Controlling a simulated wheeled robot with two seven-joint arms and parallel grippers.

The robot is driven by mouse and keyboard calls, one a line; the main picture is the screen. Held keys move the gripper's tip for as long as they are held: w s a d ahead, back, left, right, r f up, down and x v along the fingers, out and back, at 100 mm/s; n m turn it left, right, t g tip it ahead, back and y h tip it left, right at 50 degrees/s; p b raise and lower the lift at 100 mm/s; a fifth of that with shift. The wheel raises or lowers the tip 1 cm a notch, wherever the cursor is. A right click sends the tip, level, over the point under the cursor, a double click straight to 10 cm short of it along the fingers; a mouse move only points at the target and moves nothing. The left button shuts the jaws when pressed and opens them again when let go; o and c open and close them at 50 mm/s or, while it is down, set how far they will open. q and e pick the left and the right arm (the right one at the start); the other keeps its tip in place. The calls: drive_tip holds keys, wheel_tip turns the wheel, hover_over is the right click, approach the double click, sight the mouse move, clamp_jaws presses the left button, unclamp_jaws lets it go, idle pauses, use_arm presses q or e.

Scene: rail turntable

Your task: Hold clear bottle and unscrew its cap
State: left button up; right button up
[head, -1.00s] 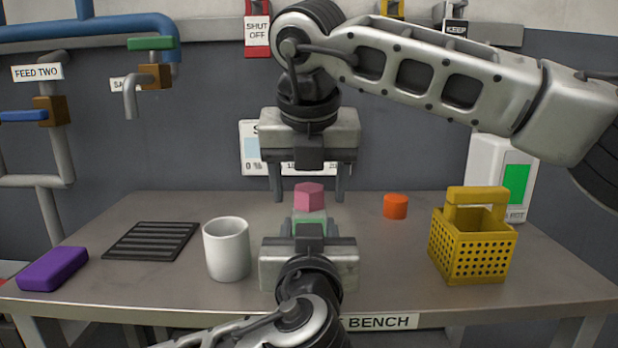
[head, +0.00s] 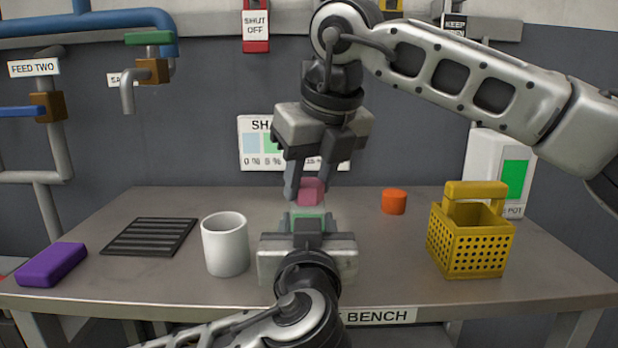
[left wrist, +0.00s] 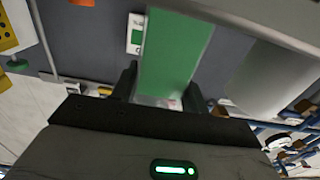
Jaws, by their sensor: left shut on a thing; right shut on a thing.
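The clear bottle (head: 306,213) stands upright, low in the middle of the head view, with a green band and a pink cap (head: 311,191) on top. My left gripper (head: 307,228) is shut on the bottle's body from the near side and hides its lower part. The left wrist view shows the green band (left wrist: 172,50) between the left fingers. My right gripper (head: 309,184) points down from above, turned at an angle, and is shut on the pink cap. The cap still sits at the bottle's top; I cannot tell how loose it is.
A white mug (head: 225,246) stands just left of my left gripper. A black ridged mat (head: 150,237) and a purple block (head: 52,265) lie farther left. An orange cylinder (head: 394,201) and a yellow perforated basket (head: 466,250) stand to the right on the grey bench (head: 400,285).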

drive_tip(key=n+g+y, duration=0.1)
drive_tip(key=n, duration=0.5)
drive_tip(key=shift+g+y, duration=0.4)
drive_tip(key=shift+w, duration=0.1)
drive_tip(key=n+g, duration=0.1)
drive_tip(key=n, duration=0.2)
drive_tip(key=n+g, duration=0.1)
drive_tip(key=n, duration=0.2)
drive_tip(key=shift+w+y, duration=0.1)
drive_tip(key=shift+y, duration=0.2)
drive_tip(key=shift+n+g, duration=0.3)
drive_tip(key=shift+n, duration=0.3)
drive_tip(key=shift+d+r, duration=0.1)
drive_tip(key=shift+r, duration=1.5)
